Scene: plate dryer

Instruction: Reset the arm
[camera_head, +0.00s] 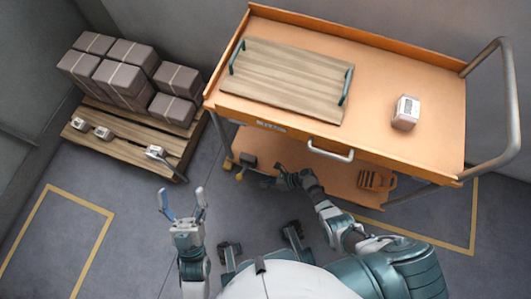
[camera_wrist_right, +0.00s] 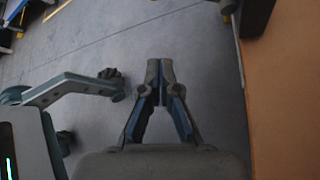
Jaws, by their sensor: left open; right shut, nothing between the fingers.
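My left gripper (camera_head: 183,202) is open and empty, its fingers spread over the grey floor left of the cart in the head view. My right gripper (camera_head: 283,174) is low by the front of the orange cart (camera_head: 385,75), near its lower shelf. In the right wrist view the right gripper (camera_wrist_right: 160,68) shows its fingertips together with nothing between them. The right arm comes in from the lower right in the head view. My white and teal body covers the bottom middle of the head view.
A wooden tray (camera_head: 285,78) with green handles and a small white box (camera_head: 405,112) sit on the cart top. The cart has a front handle (camera_head: 330,152). A wooden pallet (camera_head: 125,139) with several wrapped boxes (camera_head: 125,84) stands at left. Floor around my left gripper is clear.

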